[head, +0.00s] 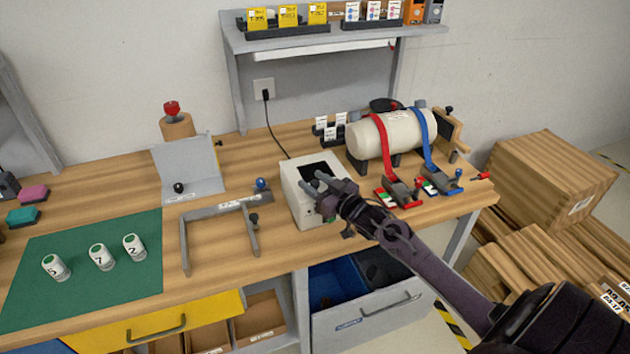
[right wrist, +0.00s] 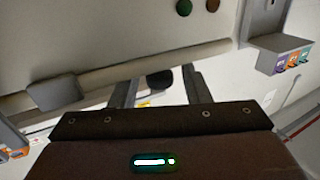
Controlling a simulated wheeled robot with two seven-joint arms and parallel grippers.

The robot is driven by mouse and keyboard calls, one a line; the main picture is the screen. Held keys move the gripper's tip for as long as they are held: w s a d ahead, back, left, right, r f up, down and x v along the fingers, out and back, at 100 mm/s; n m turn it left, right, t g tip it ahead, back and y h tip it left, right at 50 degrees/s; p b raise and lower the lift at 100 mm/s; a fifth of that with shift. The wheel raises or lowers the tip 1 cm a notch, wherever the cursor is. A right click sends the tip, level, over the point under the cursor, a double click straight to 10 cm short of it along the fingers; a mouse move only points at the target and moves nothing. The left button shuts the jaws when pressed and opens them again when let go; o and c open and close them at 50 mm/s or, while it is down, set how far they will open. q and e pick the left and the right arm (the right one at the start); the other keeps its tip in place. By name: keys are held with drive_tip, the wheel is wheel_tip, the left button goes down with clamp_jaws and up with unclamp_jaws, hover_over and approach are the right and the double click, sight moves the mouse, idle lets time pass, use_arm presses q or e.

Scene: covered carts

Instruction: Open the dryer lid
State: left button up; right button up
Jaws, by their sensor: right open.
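A small white box with a dark top (head: 300,205), which looks like the dryer, stands near the front edge of the bench. I cannot tell whether the dark area is a lid or an opening. My right gripper (head: 316,182) is over its top and hides part of it. The gripper is open, with nothing seen held. In the right wrist view, a dark rounded knob (right wrist: 160,79) shows between the two fingers, and a pale panel bears a green button (right wrist: 184,7) and a brown one. Contact cannot be told. My left gripper is not in view.
A grey bracket (head: 186,240) stands left of the box, beside a green mat (head: 120,285) with three white cylinders. A strapped white tank (head: 366,137) is behind right. An open drawer (head: 375,312) is below. Wooden crates (head: 550,175) stand at right.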

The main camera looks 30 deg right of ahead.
clamp_jaws()
idle(0.3)
drive_tip(key=shift+w+r, duration=0.1)
drive_tip(key=shift+w, duration=0.05)
